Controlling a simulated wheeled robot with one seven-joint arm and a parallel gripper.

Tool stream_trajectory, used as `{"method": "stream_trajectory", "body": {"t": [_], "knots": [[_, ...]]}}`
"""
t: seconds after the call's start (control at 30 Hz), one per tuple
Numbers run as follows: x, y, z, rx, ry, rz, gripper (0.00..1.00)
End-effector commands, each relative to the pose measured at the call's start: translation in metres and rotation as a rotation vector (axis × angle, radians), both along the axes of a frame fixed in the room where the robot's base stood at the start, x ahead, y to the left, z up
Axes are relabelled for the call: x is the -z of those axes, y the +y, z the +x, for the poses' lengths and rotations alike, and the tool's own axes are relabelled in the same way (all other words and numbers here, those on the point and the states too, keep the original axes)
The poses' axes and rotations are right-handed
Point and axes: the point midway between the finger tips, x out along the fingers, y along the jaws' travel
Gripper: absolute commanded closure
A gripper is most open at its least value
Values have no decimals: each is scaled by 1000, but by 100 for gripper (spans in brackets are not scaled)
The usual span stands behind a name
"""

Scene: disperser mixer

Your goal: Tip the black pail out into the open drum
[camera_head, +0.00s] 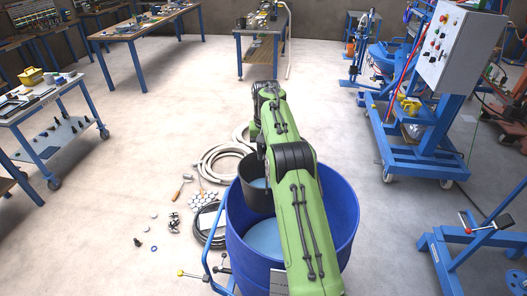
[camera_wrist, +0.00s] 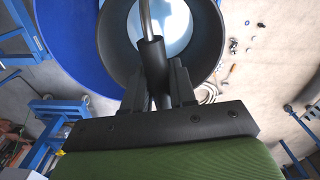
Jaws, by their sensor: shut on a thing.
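The black pail (camera_head: 252,203) is at the back left of the open blue drum (camera_head: 238,252) and overlaps its rim in the head view. It looks roughly upright, with pale blue contents inside. The drum holds a light blue fill (camera_head: 265,238). In the wrist view the pail (camera_wrist: 117,45) fills the upper middle, with the drum (camera_wrist: 72,42) to its left. My gripper (camera_wrist: 158,85) is shut on the dark grip of the pail's handle (camera_wrist: 150,55). In the head view my green arm hides the gripper and part of both containers.
A blue tubular frame (camera_head: 208,258) stands at the drum's left side. Coiled hoses (camera_head: 222,160) and small loose parts (camera_head: 172,222) lie on the floor to the left. A blue wheeled machine with a control cabinet (camera_head: 455,50) stands at the right. Tables line the back and left.

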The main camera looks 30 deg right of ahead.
Motion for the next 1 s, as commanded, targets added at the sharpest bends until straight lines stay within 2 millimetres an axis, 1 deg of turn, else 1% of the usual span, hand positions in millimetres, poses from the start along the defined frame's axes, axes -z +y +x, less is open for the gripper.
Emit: {"method": "stream_trajectory", "body": {"t": [0.07, 0.27, 0.83, 1.0], "knots": [[-2, -2, -2, 0, -19, 6, 100], [1, -2, -9, 0, -85, 31, 100], [14, -13, -39, 3, -400, 146, 100], [19, -15, -41, 0, -439, 158, 100]]}}
